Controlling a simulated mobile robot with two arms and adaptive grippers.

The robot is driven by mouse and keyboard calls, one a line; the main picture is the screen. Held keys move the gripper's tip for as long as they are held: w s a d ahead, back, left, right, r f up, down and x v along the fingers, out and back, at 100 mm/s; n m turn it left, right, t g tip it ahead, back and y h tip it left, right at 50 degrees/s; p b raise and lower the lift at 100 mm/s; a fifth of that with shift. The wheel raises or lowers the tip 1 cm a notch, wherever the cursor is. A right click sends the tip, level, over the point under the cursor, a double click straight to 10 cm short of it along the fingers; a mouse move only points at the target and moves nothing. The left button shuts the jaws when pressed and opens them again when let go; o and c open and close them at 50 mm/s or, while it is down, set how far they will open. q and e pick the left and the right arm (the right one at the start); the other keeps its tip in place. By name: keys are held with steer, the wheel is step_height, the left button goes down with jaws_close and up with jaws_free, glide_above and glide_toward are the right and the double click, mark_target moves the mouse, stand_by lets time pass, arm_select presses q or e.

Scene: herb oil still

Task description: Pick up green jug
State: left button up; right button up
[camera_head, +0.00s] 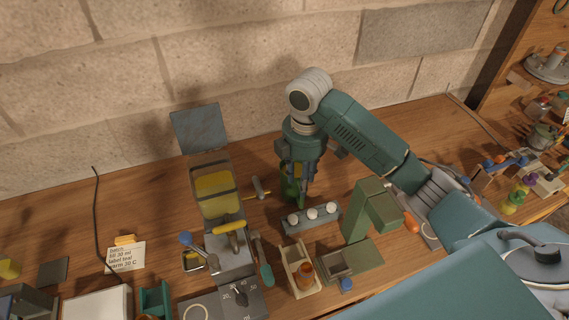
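A green, glassy vessel, which looks like the green jug (288,190), stands upright on the wooden bench behind a grey rack. My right gripper (298,182) points down from above, right at the jug, and its fingers cover much of it. I cannot tell whether the fingers close on the jug or only hang around or in front of it. My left gripper is not in view.
The rack with white round tops (311,215) stands just in front of the jug. A yellow-drum machine (216,193) is to the left, a green block-shaped stand (371,208) to the right. A wooden tray (301,274) holds an amber jar.

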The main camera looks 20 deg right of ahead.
mark_target(301, 200)
steer(key=shift+w, duration=0.15)
steer(key=f+p, duration=0.1)
steer(key=f, duration=0.3)
steer(key=shift+s+f, duration=0.15)
steer(key=shift+s, duration=0.05)
steer(key=shift+f, duration=0.35)
steer(key=f+p, duration=0.1)
steer(key=f, duration=0.1)
steer(key=f+p, duration=0.2)
steer(key=f, duration=0.1)
steer(key=shift+d, duration=0.2)
steer(key=shift+f, duration=0.2)
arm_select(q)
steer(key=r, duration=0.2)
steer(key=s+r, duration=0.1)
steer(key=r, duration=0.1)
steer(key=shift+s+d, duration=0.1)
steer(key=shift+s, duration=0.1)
arm_select(e)
jaws_close()
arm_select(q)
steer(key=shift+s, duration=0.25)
arm_select(e)
steer(key=shift+w, duration=0.15)
